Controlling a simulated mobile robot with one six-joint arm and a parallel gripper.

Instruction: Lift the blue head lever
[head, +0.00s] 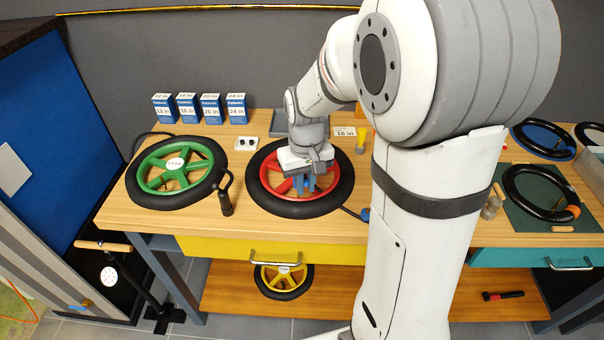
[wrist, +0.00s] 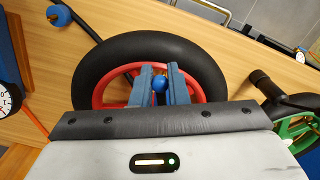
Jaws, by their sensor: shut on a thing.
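My gripper (head: 305,184) points down over the red-spoked wheel (head: 260,190), which lies flat on the wooden bench with its black tire. The rest of the lever is hidden by the fingers and by my gripper's body.
A green-spoked wheel (head: 160,173) lies to the left, with a black upright handle (head: 225,198) beside it. Blue boxes (head: 212,108) stand at the back. A black hose with a blue knob (wrist: 59,15) lies beside the red wheel. A yellow drawer (head: 270,250) is below.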

